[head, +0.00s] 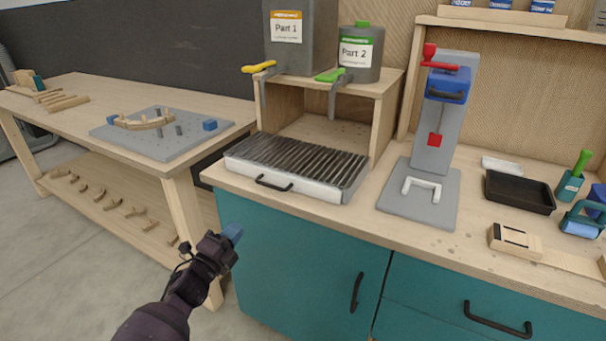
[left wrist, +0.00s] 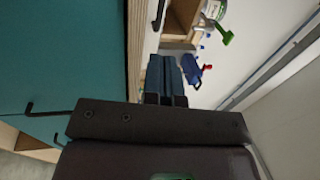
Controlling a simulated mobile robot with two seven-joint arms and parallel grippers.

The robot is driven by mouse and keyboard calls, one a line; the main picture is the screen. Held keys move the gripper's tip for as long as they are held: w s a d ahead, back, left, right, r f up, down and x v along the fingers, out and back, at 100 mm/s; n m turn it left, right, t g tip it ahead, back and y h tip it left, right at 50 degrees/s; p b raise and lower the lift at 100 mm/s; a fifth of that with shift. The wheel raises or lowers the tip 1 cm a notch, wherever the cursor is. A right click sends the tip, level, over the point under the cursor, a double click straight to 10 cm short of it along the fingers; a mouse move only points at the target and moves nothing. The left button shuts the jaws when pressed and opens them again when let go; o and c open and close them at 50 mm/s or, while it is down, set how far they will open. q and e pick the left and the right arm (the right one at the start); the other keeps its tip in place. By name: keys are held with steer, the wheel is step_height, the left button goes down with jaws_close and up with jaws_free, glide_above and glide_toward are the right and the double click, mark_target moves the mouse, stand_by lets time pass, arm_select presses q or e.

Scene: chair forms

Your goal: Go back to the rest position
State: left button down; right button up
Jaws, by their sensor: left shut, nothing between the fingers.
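My left gripper (head: 232,233) is in the lower left of the head view, in front of the teal cabinet. Its blue fingers are together with nothing between them. In the left wrist view the blue fingers (left wrist: 172,78) point up the picture, side by side. They are apart from the counter and its things. My right gripper is not in view.
The teal cabinet (head: 290,255) with black handles is close beside my left gripper. On the counter are a slatted tray (head: 300,168), a grey press (head: 433,150) and a black tray (head: 518,192). A wooden workbench (head: 90,95) stands left, with grey floor (head: 75,250) before it.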

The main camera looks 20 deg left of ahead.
arm_select(q)
steer(key=s+d+f+n+g, duration=0.3)
steer(key=s+n, duration=0.3)
steer(key=s, duration=0.3)
steer(key=s+d+f+n+g+y, duration=0.1)
steer(key=s+d+f+n+g, duration=0.2)
steer(key=s+d+f+n, duration=0.2)
steer(key=s+d+f+n+g+p, duration=0.1)
steer(key=s+d+f+n+g, duration=0.2)
steer(key=s, duration=0.9)
step_height(320, 180, down, 3)
steer(key=d+n, duration=0.1)
steer(key=n, duration=0.2)
steer(key=shift+s+f+n+y, duration=0.15)
steer(key=shift+s+n+y, duration=0.2)
steer(key=shift+n+y, duration=0.05)
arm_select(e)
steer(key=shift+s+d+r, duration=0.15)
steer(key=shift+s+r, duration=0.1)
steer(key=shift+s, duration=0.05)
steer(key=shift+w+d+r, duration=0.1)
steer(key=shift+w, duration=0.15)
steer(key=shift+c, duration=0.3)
